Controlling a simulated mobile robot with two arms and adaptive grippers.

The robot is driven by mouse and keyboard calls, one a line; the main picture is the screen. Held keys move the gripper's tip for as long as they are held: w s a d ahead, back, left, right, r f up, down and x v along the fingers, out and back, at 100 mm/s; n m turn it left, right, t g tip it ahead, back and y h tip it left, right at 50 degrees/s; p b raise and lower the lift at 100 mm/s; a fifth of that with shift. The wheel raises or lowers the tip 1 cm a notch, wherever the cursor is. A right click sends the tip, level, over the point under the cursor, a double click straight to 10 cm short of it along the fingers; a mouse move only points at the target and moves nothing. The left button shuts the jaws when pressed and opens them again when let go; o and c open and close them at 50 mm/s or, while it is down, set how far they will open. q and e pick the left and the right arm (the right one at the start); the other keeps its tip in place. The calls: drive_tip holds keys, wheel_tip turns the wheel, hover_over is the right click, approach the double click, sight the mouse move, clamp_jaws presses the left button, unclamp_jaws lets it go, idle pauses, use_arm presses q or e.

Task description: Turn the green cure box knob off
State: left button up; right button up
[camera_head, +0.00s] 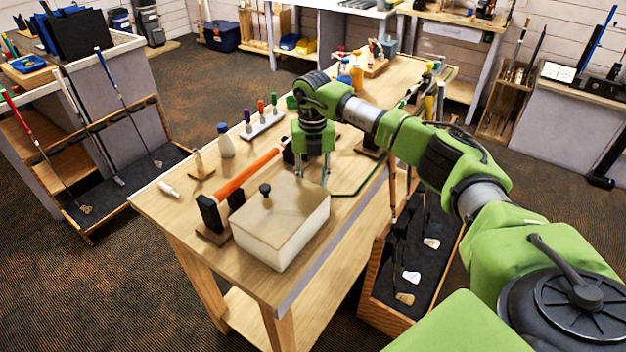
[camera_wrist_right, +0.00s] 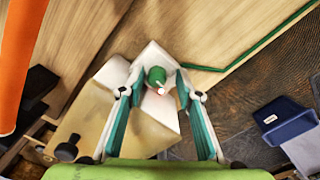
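The cure box (camera_head: 285,236) is a white box with a tan lid on the workbench. A small dark knob (camera_head: 265,188) sits on its lid. The green knob (camera_wrist_right: 155,75) shows in the right wrist view on a white face of the box, with a small white and red mark at its end. My right gripper (camera_head: 313,180) is at the far side of the box and points down. In the right wrist view its fingers (camera_wrist_right: 160,94) are apart, one on each side of the green knob. Contact cannot be told. The green knob is hidden in the head view. My left gripper is out of view.
An orange shaft (camera_head: 250,172) lies in dark holders (camera_head: 213,218) close beside the box. A white bottle (camera_head: 226,140), a wooden stand (camera_head: 202,166) and a rack of coloured grips (camera_head: 262,124) stand farther left. A club bin (camera_head: 377,300) stands beside the bench.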

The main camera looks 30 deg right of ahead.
drive_tip(key=shift+a, duration=0.2)
drive_tip(key=shift+d+r, duration=0.15)
drive_tip(key=shift+r, duration=3.9)
